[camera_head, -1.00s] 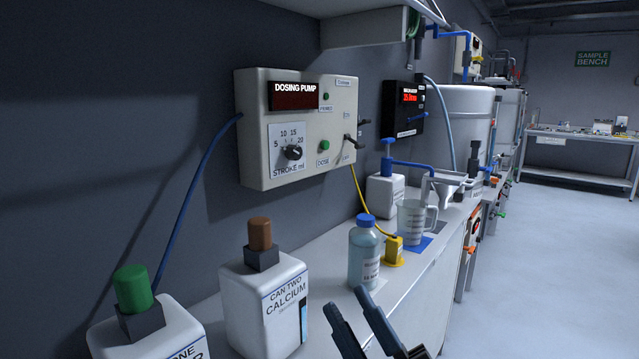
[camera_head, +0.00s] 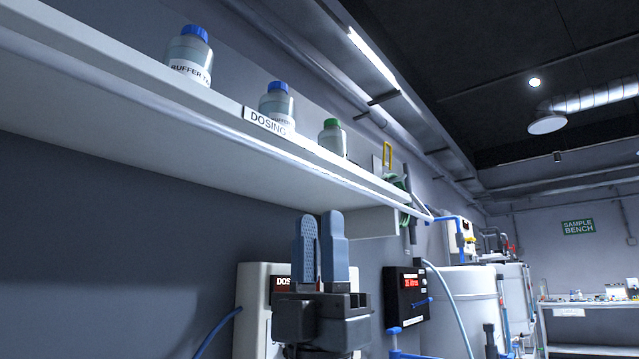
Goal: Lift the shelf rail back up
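The shelf rail (camera_head: 262,149) is a thin pale bar running along the front of the white wall shelf (camera_head: 130,78), from upper left down to the right. It sits low, at or just below the shelf's front edge; I cannot tell how its ends are held. My gripper (camera_head: 320,220) points upward below the shelf, its two blue-grey fingers a little apart with nothing visible between them. The fingertips appear below the rail in the picture and apart from it.
Two blue-capped bottles (camera_head: 190,58) (camera_head: 277,104) and a green-capped bottle (camera_head: 332,138) stand on the shelf. The dosing pump (camera_head: 254,300) is behind my gripper. A black display box (camera_head: 406,292) and a white tank (camera_head: 464,308) are to the right.

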